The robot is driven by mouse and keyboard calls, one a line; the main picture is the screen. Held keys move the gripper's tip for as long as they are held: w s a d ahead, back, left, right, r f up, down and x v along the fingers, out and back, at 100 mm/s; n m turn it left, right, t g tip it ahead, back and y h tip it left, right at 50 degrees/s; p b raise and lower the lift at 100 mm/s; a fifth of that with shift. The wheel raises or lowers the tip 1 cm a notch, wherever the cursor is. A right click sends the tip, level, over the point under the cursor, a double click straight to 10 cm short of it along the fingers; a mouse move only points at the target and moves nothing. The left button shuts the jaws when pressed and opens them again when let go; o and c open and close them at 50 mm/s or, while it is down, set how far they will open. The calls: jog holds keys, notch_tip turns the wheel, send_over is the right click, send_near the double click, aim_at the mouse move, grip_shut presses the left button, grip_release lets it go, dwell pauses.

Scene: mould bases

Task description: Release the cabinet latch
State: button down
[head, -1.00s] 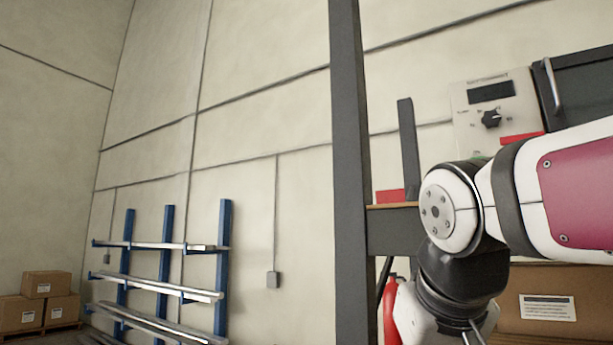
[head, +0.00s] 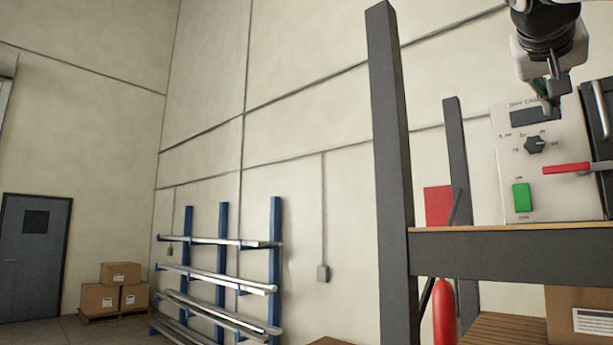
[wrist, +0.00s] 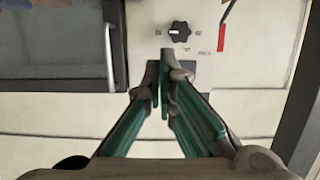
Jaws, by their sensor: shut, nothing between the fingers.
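The cabinet's pale control panel (head: 508,160) stands on a bench at the right of the head view, with a dark display, a black knob (head: 535,145) and a green switch (head: 521,197). A red latch lever (head: 566,168) lies roughly level across the panel towards the dark door (head: 600,120) with its metal handle. In the wrist view, the red lever (wrist: 222,37) and knob (wrist: 180,32) show at the top, the door handle (wrist: 109,57) at left. My gripper (head: 549,105) is above the lever, near the display, apart from the lever. Its green-sided fingers (wrist: 160,64) are shut and empty.
The bench (head: 500,245) has a dark upright post (head: 390,130) left of the cabinet. A red extinguisher (head: 444,315) is below. A blue rack (head: 222,250) with metal bars and several boxes (head: 120,272) stand farther left.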

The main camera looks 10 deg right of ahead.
jog(key=p, duration=0.3)
send_over(577, 168)
jog(key=w+a, duration=0.1)
jog(key=a, duration=0.2)
notch_tip(577, 168, down, 6)
jog(key=shift+w+d+f, duration=0.1)
jog(key=shift+f, duration=0.1)
jog(key=shift+w+f, duration=0.1)
jog(key=shift+w, duration=0.1)
